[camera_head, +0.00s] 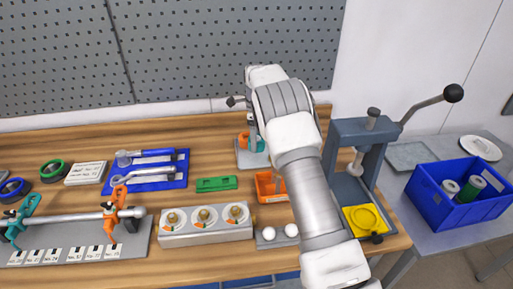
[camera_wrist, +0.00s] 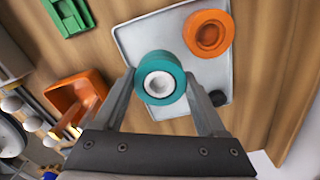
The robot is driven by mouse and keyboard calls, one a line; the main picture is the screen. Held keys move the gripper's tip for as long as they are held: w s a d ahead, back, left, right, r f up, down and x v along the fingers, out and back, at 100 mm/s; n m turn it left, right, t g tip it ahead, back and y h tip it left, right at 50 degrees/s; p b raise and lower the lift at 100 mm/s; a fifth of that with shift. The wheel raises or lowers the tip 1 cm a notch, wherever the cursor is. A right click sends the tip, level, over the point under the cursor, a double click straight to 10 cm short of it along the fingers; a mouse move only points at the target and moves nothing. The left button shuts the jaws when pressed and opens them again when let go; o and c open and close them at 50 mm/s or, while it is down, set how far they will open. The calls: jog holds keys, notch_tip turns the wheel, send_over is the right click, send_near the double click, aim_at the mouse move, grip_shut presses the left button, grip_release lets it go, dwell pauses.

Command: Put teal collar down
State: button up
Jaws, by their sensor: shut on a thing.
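The teal collar (camera_wrist: 146,88), a ring with a pale, hollow centre, sits between the two fingers of my gripper (camera_wrist: 160,95) in the wrist view. My gripper is shut on it. The collar is over the grey tray (camera_wrist: 140,41); I cannot tell whether it touches the tray. An orange collar (camera_wrist: 208,34) stands on the same tray, beside the teal one and apart from it. In the head view, my arm hides much of the gripper, with the tray (camera_head: 244,160) and the orange collar (camera_head: 243,140) partly visible.
An orange bin (camera_head: 266,188) and a green block (camera_head: 216,184) are near the tray. A grey press (camera_head: 345,160) with a lever stands to the right. A dial block (camera_head: 205,235) and a blue tool tray (camera_head: 150,172) are to the left.

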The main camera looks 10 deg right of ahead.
jog(key=shift+f, duration=1.95)
jog(key=shift+f, duration=0.15)
jog(key=o, duration=1.6)
jog(key=shift+c, duration=0.2)
